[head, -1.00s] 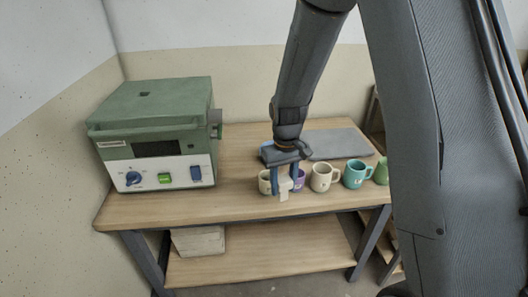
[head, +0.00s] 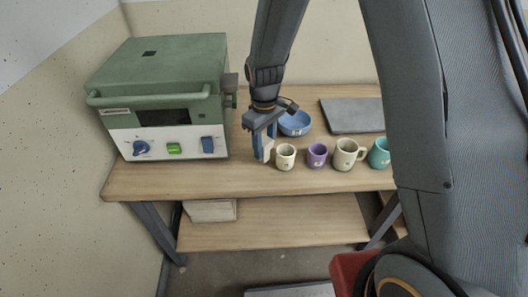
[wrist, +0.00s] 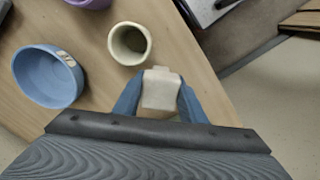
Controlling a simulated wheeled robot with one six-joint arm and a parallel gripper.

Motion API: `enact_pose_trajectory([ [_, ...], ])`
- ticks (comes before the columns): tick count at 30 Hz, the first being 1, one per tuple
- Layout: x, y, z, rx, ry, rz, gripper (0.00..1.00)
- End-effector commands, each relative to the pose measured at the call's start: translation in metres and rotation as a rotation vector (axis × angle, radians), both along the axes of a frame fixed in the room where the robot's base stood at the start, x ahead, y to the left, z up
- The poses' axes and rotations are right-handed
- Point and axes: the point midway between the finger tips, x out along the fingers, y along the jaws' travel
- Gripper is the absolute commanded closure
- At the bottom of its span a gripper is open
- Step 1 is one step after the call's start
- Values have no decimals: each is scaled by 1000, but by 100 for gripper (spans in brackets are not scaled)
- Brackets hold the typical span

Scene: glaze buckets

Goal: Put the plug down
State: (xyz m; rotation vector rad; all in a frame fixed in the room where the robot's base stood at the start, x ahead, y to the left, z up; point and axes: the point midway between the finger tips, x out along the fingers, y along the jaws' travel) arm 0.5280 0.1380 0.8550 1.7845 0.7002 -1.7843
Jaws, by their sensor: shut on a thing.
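The plug is a small cream-white block (wrist: 162,90). It is held between the blue fingers of my gripper (head: 265,150), which is shut on it. In the head view the plug (head: 267,149) hangs upright just left of a small cream cup (head: 286,158), over the wooden table's front part. In the wrist view the plug sits between the fingertips, close to the cream cup (wrist: 129,43) but seemingly apart from it. I cannot tell whether its lower end touches the table.
A green kiln (head: 160,95) stands to the left. A purple cup (head: 317,156), a cream mug (head: 346,156) and a teal mug (head: 378,154) line up to the right. A blue bowl (head: 295,125) and a grey slab (head: 352,115) lie behind. Bare wooden tabletop (head: 215,175) shows at front left.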

Motion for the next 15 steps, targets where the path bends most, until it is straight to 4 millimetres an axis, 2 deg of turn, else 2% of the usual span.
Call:
enact_pose_trajectory([
  [9, -1, 2, -36, 0, 1, 3, 91],
  [15, -1, 2, -39, 0, -1, 4, 91],
])
